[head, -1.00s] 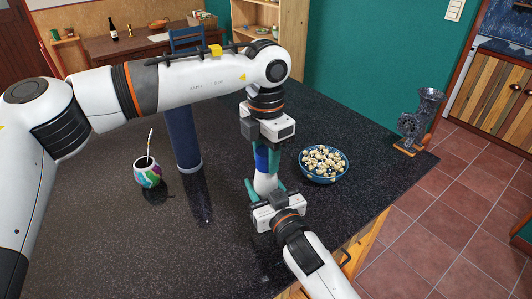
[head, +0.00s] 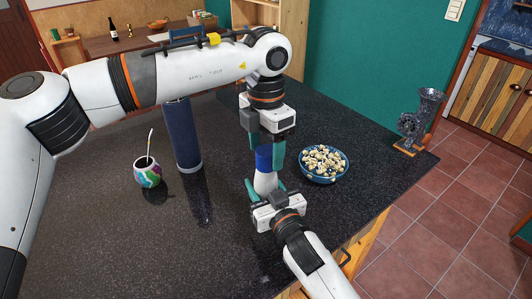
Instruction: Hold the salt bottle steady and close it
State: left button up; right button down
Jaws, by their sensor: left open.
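The salt bottle (head: 265,183) stands upright on the dark counter, white with a blue cap (head: 263,158) on its top. My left gripper (head: 266,155) comes down from above and is open, with its green fingers around the upper part of the cap. My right gripper (head: 266,187) reaches in from the front, its green fingers on both sides of the white body, shut on the bottle. The bottle's lower part is hidden behind the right gripper. Whether the cap sits fully down cannot be told.
A blue bowl of popcorn-like pieces (head: 324,178) stands close to the right of the bottle. A dark blue cylinder (head: 183,140) and a colourful cup with a straw (head: 148,173) stand to the left. A grey grinder (head: 419,120) is at the far right corner.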

pick_arm(q)
notch_tip(320, 180, up, 10)
jog(key=shift+r, duration=0.15)
pick_arm(e)
jog(key=c, duration=0.6)
grip_release()
pick_arm(q)
notch_tip(320, 180, down, 2)
jog(key=shift+f+b, duration=0.1)
jog(key=shift+b, duration=0.95)
pick_arm(e)
jog(key=v, duration=1.2)
jog(key=shift+r, duration=0.1)
